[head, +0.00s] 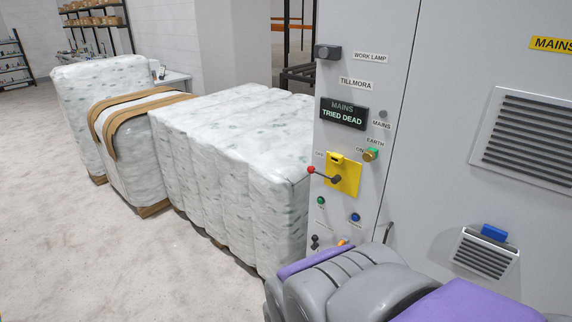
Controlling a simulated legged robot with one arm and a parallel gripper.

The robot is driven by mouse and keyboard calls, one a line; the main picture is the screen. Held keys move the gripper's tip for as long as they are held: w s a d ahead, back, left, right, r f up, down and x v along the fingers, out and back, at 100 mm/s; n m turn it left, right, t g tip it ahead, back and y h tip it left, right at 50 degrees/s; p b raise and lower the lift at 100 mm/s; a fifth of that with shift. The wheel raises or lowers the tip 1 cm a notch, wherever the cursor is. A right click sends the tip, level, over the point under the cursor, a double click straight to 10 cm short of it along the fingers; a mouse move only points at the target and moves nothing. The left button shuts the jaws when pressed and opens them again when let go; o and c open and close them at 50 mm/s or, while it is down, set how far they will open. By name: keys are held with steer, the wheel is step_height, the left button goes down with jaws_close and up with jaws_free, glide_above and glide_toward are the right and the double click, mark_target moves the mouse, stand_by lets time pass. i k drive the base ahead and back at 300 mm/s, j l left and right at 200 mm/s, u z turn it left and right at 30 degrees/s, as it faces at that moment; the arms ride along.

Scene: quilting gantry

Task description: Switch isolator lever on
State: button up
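The isolator lever (324,175) is a dark handle with a red knob, mounted on a yellow plate (346,178) on the grey cabinet's front. It points left from its pivot, tilted slightly up. An ON label (360,149) is above right of the plate; a faint, hard-to-read label is at its upper left. A dark display (343,113) above reads "MAINS TRIED DEAD". My grey and purple arm and body fill the bottom right, below the lever. I cannot make out my gripper.
White wrapped bales (225,150) stand close left of the cabinet. The floor (70,220) at left is clear.

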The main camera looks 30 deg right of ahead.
mark_target(311, 169)
steer(key=i+j, duration=0.15)
steer(key=j, duration=0.2)
steer(key=i+j, duration=0.15)
steer(key=j, duration=0.2)
steer(key=i+j, duration=0.15)
steer(key=j, duration=0.2)
steer(key=i+j, duration=0.15)
steer(key=j, duration=0.2)
steer(key=z, duration=2.2)
